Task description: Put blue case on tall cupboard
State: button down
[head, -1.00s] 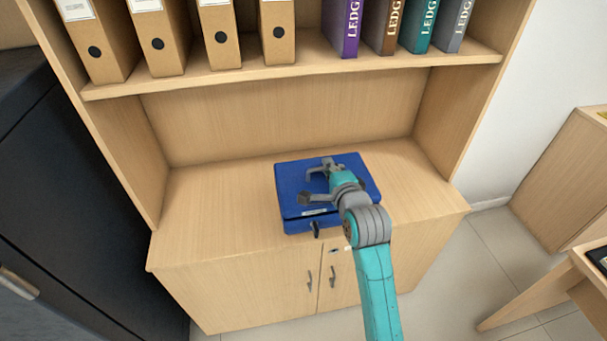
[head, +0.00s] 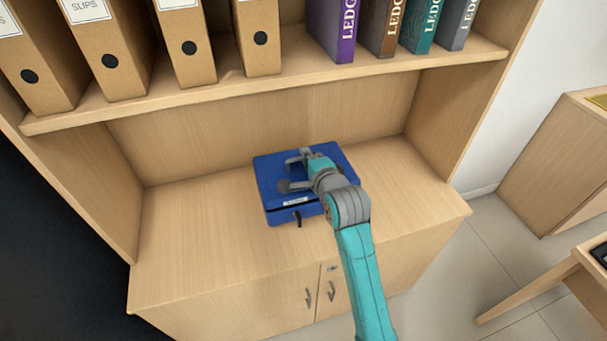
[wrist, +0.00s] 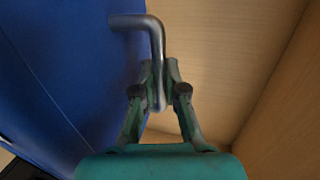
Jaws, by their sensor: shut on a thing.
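The blue case (head: 272,180) is at the wide wooden top of the cupboard (head: 190,215), below its shelf. I cannot tell whether it rests on the surface or hangs just above it. My gripper (head: 292,172) is over the case in the head view. In the wrist view my gripper (wrist: 160,75) is shut on the bent grey metal handle (wrist: 154,36), with the case's blue face (wrist: 60,70) close on the left. A dark latch or key (head: 298,218) hangs at the case's front. My arm hides the case's right front part.
Several tan binders (head: 184,45) and ledgers (head: 332,28) stand on the shelf (head: 270,83) above. Side panels (head: 436,125) bound the niche. Bare surface lies left and right of the case. A dark cabinet (head: 40,230) is at left, a wooden desk (head: 530,298) at right.

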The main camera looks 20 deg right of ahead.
aim_at(310, 208)
jog(key=shift+f, duration=4.05)
jog(key=c, duration=1.7)
grip_release()
jog(key=shift+f, duration=0.3)
jog(key=o, duration=0.5)
jog(key=shift+r, duration=0.1)
jog(key=v, duration=1.2)
jog(key=shift+s, duration=0.1)
